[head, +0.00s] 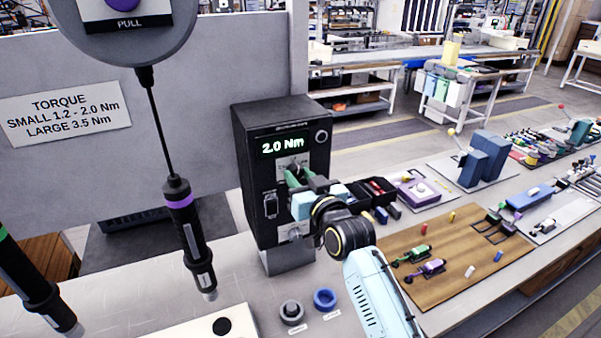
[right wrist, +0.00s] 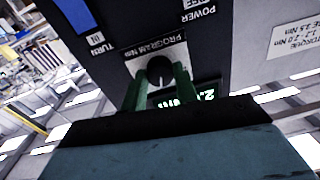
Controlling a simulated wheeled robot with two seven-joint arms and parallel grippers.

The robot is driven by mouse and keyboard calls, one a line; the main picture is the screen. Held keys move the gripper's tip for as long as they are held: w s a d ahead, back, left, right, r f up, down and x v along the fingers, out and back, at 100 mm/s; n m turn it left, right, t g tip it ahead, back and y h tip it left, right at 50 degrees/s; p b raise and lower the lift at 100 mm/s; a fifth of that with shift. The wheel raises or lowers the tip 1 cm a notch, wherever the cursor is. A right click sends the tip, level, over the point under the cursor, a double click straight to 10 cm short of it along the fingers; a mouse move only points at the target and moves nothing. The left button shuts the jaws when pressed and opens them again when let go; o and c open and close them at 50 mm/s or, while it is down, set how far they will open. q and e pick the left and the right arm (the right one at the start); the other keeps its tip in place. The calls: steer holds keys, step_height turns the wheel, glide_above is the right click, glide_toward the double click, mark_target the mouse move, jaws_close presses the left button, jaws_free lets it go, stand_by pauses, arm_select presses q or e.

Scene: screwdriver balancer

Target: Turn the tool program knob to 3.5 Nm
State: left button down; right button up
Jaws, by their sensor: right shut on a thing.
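The black tool controller (head: 262,110) stands on the bench, and its green display (head: 283,145) reads 2.0 Nm. The program knob (right wrist: 160,70) is a dark round knob on a pale plate marked PROGRAM Nm in the right wrist view. My right gripper (head: 295,174) is at the controller's front, below the display. Its green fingers, also in the right wrist view (right wrist: 160,88), are shut on the knob, one on each side. In the head view the gripper covers most of the knob. My left gripper is not in view.
A purple-banded screwdriver (head: 186,220) hangs from a balancer left of the controller, and a green-banded one (head: 35,285) hangs further left. A grey ring (head: 291,312) and a blue ring (head: 325,299) lie in front. A wooden board (head: 455,265) with parts is at right.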

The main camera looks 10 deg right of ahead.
steer(key=m+p, duration=0.2)
steer(key=m, duration=0.2)
steer(key=shift+r+m, duration=0.1)
steer(key=shift+m, duration=0.3)
steer(key=shift+m+t+h+p, duration=0.3)
steer(key=shift+m+p, duration=0.55)
steer(key=shift+m, duration=1.15)
steer(key=o, duration=1)
steer(key=shift+c, duration=0.2)
steer(key=shift+s, duration=0.1)
steer(key=b+v, duration=0.1)
steer(key=v, duration=1.2)
steer(key=shift+s, duration=0.1)
